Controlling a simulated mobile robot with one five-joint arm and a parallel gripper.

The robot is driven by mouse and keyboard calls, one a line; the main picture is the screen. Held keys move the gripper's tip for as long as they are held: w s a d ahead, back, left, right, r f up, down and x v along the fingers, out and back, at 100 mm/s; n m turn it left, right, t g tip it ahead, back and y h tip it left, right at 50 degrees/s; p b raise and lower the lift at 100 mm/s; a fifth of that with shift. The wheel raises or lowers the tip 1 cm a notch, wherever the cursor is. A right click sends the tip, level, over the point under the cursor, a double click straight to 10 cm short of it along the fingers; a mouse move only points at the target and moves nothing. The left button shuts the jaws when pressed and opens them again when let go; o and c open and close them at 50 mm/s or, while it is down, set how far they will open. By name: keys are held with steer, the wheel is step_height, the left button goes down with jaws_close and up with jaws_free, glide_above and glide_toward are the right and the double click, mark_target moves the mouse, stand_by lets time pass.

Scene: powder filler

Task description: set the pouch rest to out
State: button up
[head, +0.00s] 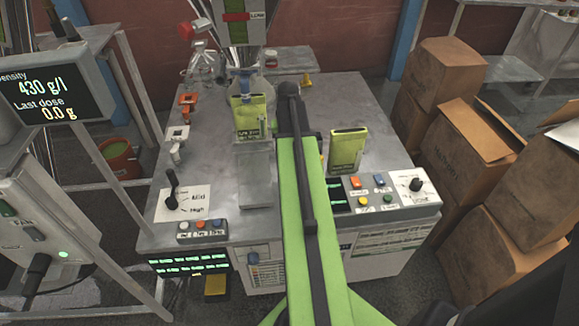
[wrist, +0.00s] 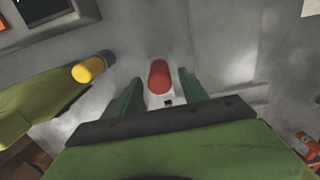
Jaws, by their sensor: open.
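In the wrist view my gripper (wrist: 160,84) is open. Its two dark green fingers stand on either side of a red rounded knob (wrist: 159,75) on a small pale base with a dark slot. I cannot tell whether they touch it. No label on this knob is readable. In the head view my green arm hides the knob and my fingers. A yellow-green pouch (head: 250,122) hangs upright under the filling spout, above a grey metal block (head: 256,176). I cannot tell for sure which part is the pouch rest, or its setting.
A second yellow-green pouch (head: 347,150) stands right of my arm. A yellow-ended part (wrist: 90,68) lies close left of my fingers. A button panel (head: 375,194) and a black lever (head: 172,189) are at the bench front. Cardboard boxes (head: 450,130) stand right.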

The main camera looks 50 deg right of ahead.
step_height(320, 180, down, 3)
steer(key=shift+f+b, duration=0.2)
steer(key=shift+b, duration=0.7)
steer(key=shift+r, duration=0.1)
jaws_close()
stand_by(0.4)
